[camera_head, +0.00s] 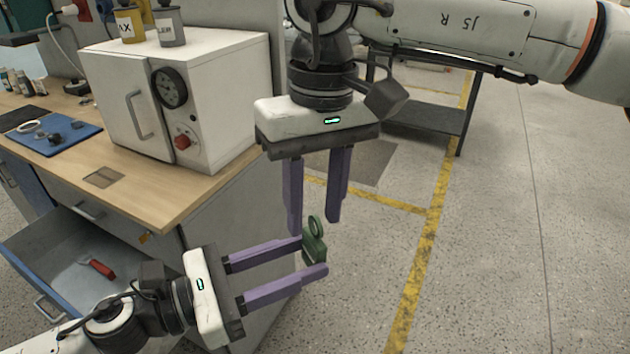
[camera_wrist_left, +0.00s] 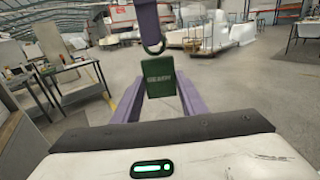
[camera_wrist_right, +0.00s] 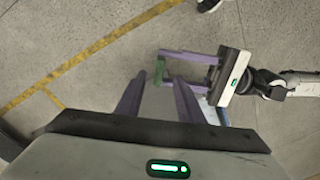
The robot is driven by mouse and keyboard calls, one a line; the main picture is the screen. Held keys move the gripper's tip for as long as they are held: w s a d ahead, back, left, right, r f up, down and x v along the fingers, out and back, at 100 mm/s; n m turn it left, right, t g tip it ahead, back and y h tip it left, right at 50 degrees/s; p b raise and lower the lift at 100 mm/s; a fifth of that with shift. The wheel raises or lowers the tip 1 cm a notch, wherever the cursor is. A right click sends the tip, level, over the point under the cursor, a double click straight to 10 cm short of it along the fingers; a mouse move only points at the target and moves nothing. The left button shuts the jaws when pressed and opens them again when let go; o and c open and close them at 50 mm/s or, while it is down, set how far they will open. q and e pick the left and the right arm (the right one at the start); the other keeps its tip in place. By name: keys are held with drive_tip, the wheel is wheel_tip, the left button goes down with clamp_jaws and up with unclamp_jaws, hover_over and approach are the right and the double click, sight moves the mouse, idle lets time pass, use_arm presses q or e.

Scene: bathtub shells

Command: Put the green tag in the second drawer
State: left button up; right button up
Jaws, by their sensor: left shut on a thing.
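The green tag (camera_head: 315,247) is a small block with a ring on top, held in the air in front of the workbench. My left gripper (camera_head: 314,257) is shut on it, with one finger on each side. In the left wrist view the tag (camera_wrist_left: 158,76) shows pale lettering and its ring upright. My right gripper (camera_head: 314,226) points down from above with its fingers apart, close to the ring. In the right wrist view the tag (camera_wrist_right: 160,71) lies near the gap between those fingers. An open drawer (camera_head: 50,245) under the bench holds a red-handled item.
The wooden bench (camera_head: 185,193) carries a white oven-like box (camera_head: 228,95) with a gauge, and a blue mat (camera_head: 55,138). A closed drawer front with a handle (camera_head: 90,212) is above the open drawer. Open floor (camera_head: 500,220) lies to the right.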

sight(312, 237)
drive_tip(key=f, duration=0.7)
drive_tip(key=shift+s+a+f, duration=0.15)
drive_tip(key=shift+a+f, duration=0.05)
drive_tip(key=shift+a, duration=0.05)
drive_tip(key=shift+c, duration=0.2)
clamp_jaws()
use_arm(q)
drive_tip(key=o, duration=1.1)
drive_tip(key=shift+o, duration=0.2)
